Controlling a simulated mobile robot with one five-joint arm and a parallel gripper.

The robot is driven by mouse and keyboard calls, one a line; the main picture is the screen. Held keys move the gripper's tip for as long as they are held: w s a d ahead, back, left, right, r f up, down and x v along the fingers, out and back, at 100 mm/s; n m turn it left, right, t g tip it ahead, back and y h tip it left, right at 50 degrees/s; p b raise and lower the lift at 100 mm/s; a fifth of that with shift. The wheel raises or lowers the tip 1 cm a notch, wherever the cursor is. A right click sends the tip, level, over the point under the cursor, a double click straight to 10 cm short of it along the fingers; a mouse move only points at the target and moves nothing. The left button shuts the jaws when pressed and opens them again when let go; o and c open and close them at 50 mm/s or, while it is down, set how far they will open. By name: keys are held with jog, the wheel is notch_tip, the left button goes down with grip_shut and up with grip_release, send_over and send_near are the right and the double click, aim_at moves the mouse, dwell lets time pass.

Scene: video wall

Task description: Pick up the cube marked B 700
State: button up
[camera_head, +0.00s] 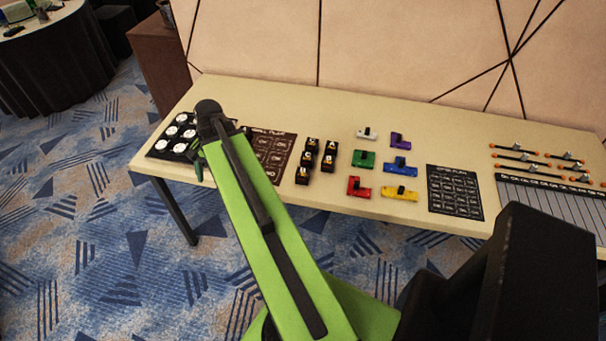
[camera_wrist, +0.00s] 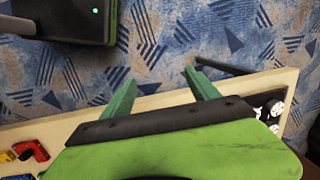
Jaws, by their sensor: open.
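Several small black cubes with yellowish marked tops stand in a group on the table, among them a back one (camera_head: 312,143) and a front one (camera_head: 302,177). Their markings are too small to read, so I cannot tell which is B 700. My gripper (camera_wrist: 160,77) is open in the wrist view, its two green fingers apart with only carpet between them. In the head view the end of my arm is over the table's left part, left of the cubes, and mostly hides the gripper. No black cube can be made out in the wrist view.
A dark mat with white round pieces (camera_head: 180,132) lies at the table's left end. A brown printed sheet (camera_head: 275,153) lies left of the cubes. Coloured blocks, such as a red one (camera_head: 358,187), and a black sheet (camera_head: 455,192) lie to their right.

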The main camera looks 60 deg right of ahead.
jog(key=s+d+r+m+t+p, duration=0.1)
jog(key=s+d+m, duration=0.55)
jog(key=d, duration=0.35)
jog(key=s+d+r+m+t, duration=0.1)
jog(key=s+d+r+m, duration=0.1)
jog(key=s+d+m, duration=0.45)
jog(key=m+t, duration=0.1)
jog(key=m, duration=0.4)
send_near(304, 172)
jog(key=b+x, duration=0.2)
jog(key=b, duration=0.1)
jog(key=b+x, duration=0.2)
jog(key=b, duration=0.2)
jog(key=b+x, duration=0.2)
jog(key=b, duration=0.1)
jog(key=shift+s+d+f, duration=0.1)
jog(key=shift+s+d, duration=0.15)
jog(key=shift+s, duration=0.1)
jog(key=shift+w+a+f+b, duration=0.1)
jog(key=shift+w+f+b, duration=0.15)
jog(key=shift+b, duration=0.1)
jog(key=b+x, duration=0.4)
jog(key=x, duration=0.1)
jog(key=shift+w+a+b, duration=0.1)
jog(key=shift+a+b, duration=0.05)
jog(key=shift+b, duration=0.15)
jog(key=shift+r, duration=0.2)
jog(key=c, duration=1.5)
